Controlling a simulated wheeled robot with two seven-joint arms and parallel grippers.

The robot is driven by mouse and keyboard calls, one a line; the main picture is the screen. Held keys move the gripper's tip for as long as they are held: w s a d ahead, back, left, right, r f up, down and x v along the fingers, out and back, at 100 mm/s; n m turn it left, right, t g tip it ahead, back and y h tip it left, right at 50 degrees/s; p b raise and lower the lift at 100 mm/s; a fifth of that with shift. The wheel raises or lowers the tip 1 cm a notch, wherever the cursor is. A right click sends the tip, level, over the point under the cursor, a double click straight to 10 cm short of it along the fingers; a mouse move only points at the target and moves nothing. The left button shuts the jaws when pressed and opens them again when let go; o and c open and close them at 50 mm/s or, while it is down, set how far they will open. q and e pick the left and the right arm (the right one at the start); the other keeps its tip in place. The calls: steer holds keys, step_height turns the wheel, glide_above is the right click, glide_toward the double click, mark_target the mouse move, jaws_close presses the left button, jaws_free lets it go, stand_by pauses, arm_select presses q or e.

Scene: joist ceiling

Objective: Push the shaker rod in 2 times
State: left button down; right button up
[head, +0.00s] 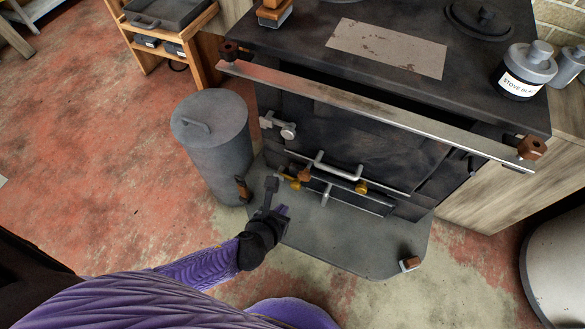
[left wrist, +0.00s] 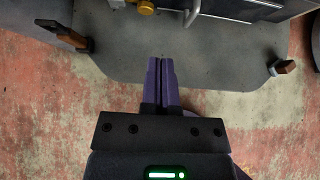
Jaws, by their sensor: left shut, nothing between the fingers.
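The dark stove (head: 345,128) fills the upper middle of the head view. Low on its front, a small brass-coloured knob (head: 296,184) sits beside a brown one; I cannot tell for sure which is the shaker rod's end. The brass knob also shows at the top edge of the left wrist view (left wrist: 147,7). My left gripper (head: 284,209) is shut and empty over the grey floor plate, just short of these knobs and apart from them. In the left wrist view its purple fingers (left wrist: 161,62) lie together. My right gripper is not in view.
A metal rail (head: 370,108) runs across the stove front. A grey lidded bin (head: 212,145) stands left of the stove. A brown-handled piece (head: 242,188) stands at the grey floor plate's (head: 340,240) left edge. A labelled canister (head: 523,72) stands on the stove top.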

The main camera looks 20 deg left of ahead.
arm_select(q)
steer(key=shift+s+a+f, duration=0.1)
steer(key=shift+s+f, duration=0.05)
steer(key=shift+f, duration=0.05)
steer(key=shift+b, duration=0.3)
steer(key=b, duration=0.9)
glide_toward(303, 180)
steer(key=x, duration=0.7)
steer(key=shift+s, duration=0.15)
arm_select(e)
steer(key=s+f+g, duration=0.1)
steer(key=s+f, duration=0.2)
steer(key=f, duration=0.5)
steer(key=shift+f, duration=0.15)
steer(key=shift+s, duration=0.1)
